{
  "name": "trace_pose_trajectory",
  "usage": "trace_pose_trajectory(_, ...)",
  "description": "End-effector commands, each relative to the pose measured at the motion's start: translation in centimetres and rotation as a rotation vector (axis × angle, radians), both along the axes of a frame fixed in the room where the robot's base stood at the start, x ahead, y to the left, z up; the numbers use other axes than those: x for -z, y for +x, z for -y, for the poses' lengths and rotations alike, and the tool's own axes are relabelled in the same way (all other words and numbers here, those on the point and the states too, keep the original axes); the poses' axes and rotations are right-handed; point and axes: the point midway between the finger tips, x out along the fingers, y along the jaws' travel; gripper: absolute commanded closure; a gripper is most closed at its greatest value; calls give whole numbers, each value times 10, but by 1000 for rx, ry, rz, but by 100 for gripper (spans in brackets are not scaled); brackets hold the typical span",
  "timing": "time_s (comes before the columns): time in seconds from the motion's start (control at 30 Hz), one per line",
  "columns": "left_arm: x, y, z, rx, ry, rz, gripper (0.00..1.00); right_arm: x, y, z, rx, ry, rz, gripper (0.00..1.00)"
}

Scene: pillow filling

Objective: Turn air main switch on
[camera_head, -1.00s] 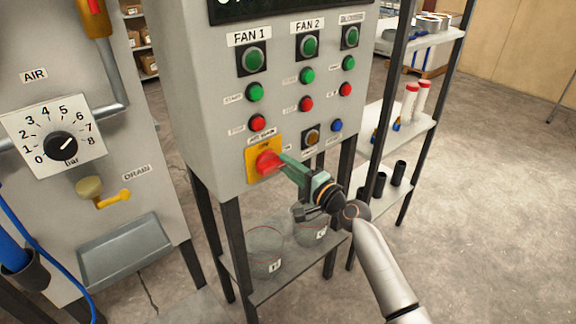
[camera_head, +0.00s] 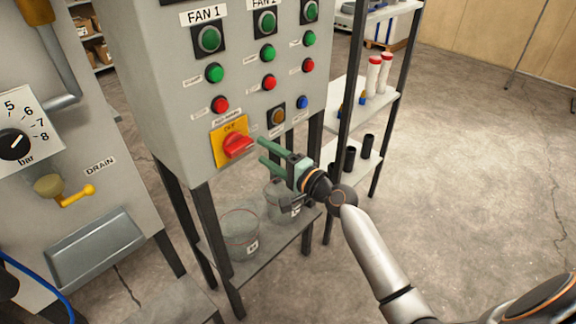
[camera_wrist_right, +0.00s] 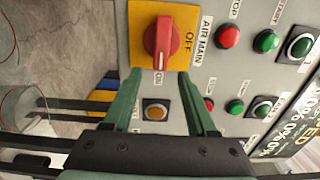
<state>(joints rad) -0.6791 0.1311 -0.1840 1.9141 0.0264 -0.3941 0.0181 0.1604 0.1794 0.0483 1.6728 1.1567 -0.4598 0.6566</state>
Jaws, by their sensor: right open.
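The air main switch is a red knob (camera_head: 237,145) on a yellow plate (camera_head: 218,154) at the lower left of the grey control panel. In the right wrist view the red knob (camera_wrist_right: 161,40) has its handle lying along the line toward the "ON" mark at the plate's lower edge, and "OFF" is to its right. My right gripper (camera_head: 262,151) is open and empty, just right of the knob and apart from it. Its green fingers also show in the wrist view (camera_wrist_right: 160,75), below the knob and spread to either side of it. My left gripper is out of view.
Green, red, amber and blue buttons sit above and right of the switch. Glass beakers (camera_head: 240,235) stand on the shelf below the panel. A shelf rack (camera_head: 372,120) stands at right. The air dial (camera_head: 15,144) and yellow drain valve (camera_head: 75,195) are at left.

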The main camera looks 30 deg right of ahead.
Motion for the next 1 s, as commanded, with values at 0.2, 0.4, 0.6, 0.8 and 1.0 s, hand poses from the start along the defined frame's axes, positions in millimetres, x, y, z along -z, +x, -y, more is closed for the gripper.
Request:
trace_pose_trajectory(0.2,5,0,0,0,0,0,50,2,-44,16,0,-2,-2,43)
trace_pose_trajectory(0.4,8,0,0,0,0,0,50,2,-69,25,0,-1,-2,43)
trace_pose_trajectory(0.6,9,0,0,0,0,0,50,0,-78,28,-1,2,-2,43)
trace_pose_trajectory(0.8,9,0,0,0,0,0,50,0,-78,28,-1,2,-1,43)
trace_pose_trajectory(1.0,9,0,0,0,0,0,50,0,-78,28,0,1,0,43)
